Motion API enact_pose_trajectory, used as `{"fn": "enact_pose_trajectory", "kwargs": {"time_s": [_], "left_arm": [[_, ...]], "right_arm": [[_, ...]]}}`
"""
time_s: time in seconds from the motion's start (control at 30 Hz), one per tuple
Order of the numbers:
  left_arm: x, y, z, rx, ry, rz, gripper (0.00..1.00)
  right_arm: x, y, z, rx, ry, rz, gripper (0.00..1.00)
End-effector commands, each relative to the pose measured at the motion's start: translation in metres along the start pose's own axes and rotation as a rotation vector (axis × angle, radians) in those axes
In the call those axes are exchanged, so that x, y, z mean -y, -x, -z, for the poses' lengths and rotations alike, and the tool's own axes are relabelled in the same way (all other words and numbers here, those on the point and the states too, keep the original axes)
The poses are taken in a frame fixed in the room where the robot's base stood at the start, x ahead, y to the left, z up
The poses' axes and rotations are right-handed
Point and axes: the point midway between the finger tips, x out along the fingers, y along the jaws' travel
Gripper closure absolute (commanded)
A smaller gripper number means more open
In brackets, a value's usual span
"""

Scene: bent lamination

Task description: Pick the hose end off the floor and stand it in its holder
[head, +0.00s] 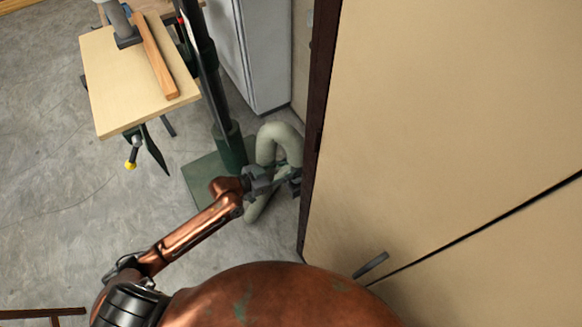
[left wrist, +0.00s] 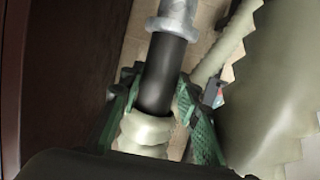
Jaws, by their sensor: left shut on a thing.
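The pale grey-green hose (head: 279,133) arches up beside the foot of the dark green column and bends back down to the floor. My left gripper (head: 286,180) is at the hose, close to the dark edge of the tall beige panel. In the left wrist view, the green fingers of my left gripper (left wrist: 158,98) are shut on the hose end (left wrist: 167,75), one on either side. The hose end has a pale ribbed cuff, a black sleeve and a grey metal tip pointing to the top of the picture. I cannot make out the holder. My right gripper is not in view.
A tall beige panel (head: 440,110) with a dark edge and a handle (head: 371,265) fills the right side. A green column (head: 228,145) on a green base plate (head: 203,184) and a wooden table (head: 115,85) stand at left. A pale cabinet (head: 262,50) stands behind. Open concrete floor lies at left.

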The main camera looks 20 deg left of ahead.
Motion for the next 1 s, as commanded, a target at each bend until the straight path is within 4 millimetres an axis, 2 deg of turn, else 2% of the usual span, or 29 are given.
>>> {"fn": "enact_pose_trajectory", "kwargs": {"time_s": [0.37, 1.0], "left_arm": [[0.001, 0.000, 0.000, -0.001, -0.001, 0.001, 0.89], [0.000, -0.008, -0.025, -0.001, -0.001, 0.000, 0.89]], "right_arm": [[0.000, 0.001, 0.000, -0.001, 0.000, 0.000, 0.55], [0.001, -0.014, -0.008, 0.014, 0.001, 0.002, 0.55]]}}
